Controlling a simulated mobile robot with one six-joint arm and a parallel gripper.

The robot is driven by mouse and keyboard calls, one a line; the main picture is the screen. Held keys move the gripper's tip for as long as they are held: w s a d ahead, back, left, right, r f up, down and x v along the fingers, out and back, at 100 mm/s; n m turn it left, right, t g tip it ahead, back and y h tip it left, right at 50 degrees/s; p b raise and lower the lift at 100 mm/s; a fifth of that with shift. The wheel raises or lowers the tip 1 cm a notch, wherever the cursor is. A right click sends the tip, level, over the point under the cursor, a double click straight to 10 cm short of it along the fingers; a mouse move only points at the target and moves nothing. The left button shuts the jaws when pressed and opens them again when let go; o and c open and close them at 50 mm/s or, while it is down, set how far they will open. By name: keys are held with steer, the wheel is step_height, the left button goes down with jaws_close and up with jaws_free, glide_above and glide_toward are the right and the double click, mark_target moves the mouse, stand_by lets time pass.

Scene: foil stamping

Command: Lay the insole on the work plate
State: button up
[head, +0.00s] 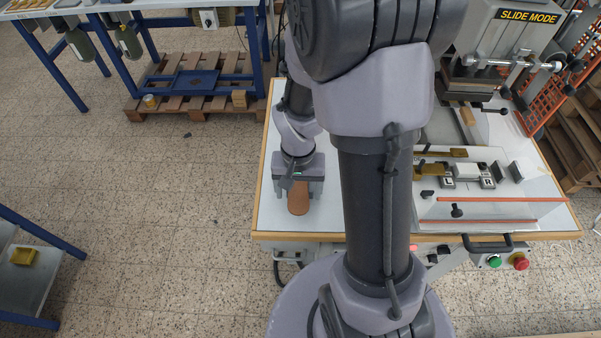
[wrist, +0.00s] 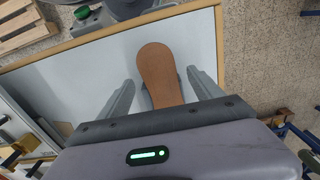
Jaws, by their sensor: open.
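The insole (head: 298,203) is a flat brown piece on the pale table top, left of my arm in the head view. In the wrist view the insole (wrist: 157,66) points its rounded end away from my gripper (wrist: 160,76). My gripper is open, with one finger on each side of the insole and gaps between. In the head view my gripper (head: 298,188) points down over the insole's far part and hides it. I cannot tell its height above the table. Blocks marked L and R (head: 467,175) sit at the machine on the right; which surface is the work plate is unclear.
The stamping machine (head: 510,45), labelled SLIDE MODE, stands at the back right. A clear panel with orange edges (head: 490,211) stands at the table's front right. My arm hides the table's middle. The table (head: 268,215) is bare around the insole.

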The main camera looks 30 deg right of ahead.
steer(key=shift+f+b, duration=0.25)
steer(key=shift+b, duration=0.1)
steer(key=shift+c, duration=0.4)
